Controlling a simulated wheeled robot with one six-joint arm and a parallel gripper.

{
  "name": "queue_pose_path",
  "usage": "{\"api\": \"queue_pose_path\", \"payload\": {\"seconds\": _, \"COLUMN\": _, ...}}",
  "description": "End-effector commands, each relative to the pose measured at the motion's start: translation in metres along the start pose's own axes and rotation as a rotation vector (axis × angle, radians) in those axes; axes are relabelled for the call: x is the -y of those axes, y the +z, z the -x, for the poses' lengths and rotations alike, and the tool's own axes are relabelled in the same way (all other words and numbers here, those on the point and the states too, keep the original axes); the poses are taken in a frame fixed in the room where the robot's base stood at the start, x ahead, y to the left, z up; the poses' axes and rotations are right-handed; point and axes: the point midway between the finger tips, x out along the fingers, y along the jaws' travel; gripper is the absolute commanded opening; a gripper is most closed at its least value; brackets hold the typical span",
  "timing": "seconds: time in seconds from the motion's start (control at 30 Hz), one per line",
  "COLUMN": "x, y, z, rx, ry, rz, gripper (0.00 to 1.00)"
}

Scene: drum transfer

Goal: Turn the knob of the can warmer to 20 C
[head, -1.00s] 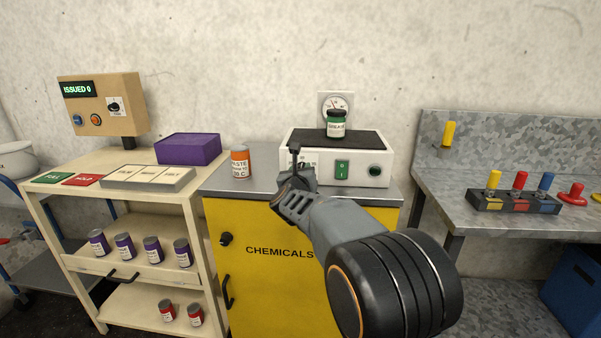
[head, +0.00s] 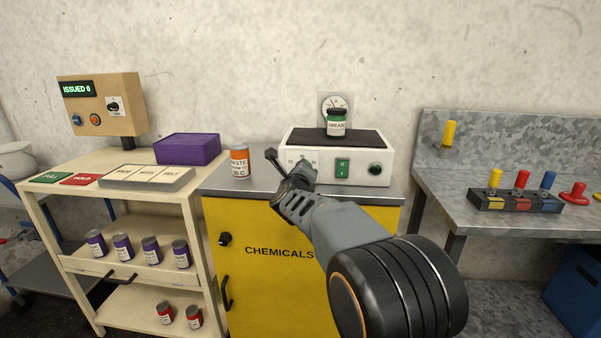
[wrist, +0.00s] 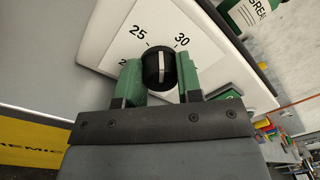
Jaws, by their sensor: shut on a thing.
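The can warmer (head: 300,143) is a white box with a black top, standing on the yellow cabinet. Its front has a green switch (head: 342,168) and a dark round part at right. In the wrist view the black knob (wrist: 159,67) sits between the green fingers of my gripper (wrist: 160,80), which is shut on it. The knob's white line points between the marks 25 and 30; a third number is partly hidden by the left finger. In the head view my gripper (head: 288,166) covers the knob. A green grease can (head: 336,124) stands on the warmer.
An orange paste can (head: 239,161) stands left of the warmer on the cabinet (head: 265,225). A round gauge (head: 334,103) is on the wall behind. A cream trolley (head: 200,215) with several cans is at left; a grey bench (head: 440,170) is at right.

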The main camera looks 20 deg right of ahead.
Motion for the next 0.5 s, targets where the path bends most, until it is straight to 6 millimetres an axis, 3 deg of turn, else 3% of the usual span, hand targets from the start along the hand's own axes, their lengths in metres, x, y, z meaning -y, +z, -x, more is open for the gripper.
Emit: {"api": "queue_pose_path", "payload": {"seconds": 0.5, "x": 0.0002, "y": -0.0001, "z": 0.0000, "rx": 0.016, "ry": -0.002, "rz": 0.491, "gripper": 0.09}}
